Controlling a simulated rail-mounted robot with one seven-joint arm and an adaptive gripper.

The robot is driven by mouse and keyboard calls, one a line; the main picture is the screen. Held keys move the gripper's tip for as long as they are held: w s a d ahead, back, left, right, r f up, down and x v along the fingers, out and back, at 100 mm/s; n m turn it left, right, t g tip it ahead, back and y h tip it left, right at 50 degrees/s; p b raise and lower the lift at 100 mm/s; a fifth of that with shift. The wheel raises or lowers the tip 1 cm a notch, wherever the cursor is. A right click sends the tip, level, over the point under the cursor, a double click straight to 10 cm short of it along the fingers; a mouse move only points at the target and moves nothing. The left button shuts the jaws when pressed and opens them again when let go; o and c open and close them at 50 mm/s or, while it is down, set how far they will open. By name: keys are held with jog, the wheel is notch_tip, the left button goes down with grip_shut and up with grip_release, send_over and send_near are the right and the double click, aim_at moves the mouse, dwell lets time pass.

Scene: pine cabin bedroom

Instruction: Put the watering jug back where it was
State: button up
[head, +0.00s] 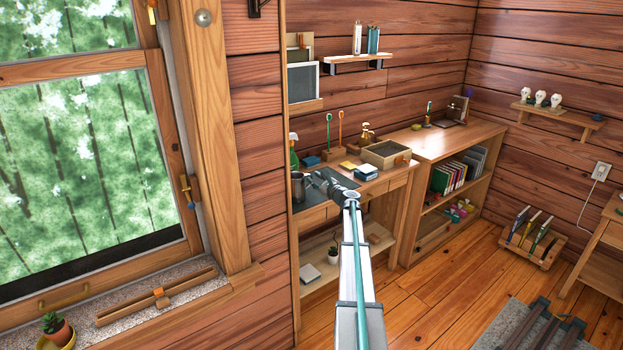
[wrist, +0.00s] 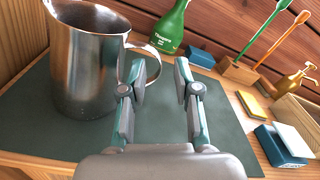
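The watering jug (wrist: 85,60) is a shiny metal jug standing upright on a dark green mat (wrist: 45,135) at the left of the wrist view. Its curved handle points right, toward my gripper. In the head view the jug (head: 298,188) is small, at the left end of the desk. My gripper (wrist: 162,78) is open with nothing between its fingers. Its left finger overlaps the handle's lower part in the picture; I cannot tell whether they touch. In the head view my gripper (head: 318,182) is just right of the jug, over the mat (head: 340,178).
A green spray bottle (wrist: 172,28) stands behind the handle. A blue box (wrist: 200,57), a wooden brush holder (wrist: 237,72), a yellow sponge (wrist: 250,104) and a blue-and-white block (wrist: 285,143) are to the right. A wooden tray (head: 388,153) sits farther right. The mat's front is clear.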

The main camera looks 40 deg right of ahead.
jog(key=s, duration=0.8)
jog(key=shift+a+b, duration=0.4)
jog(key=shift+b, duration=0.05)
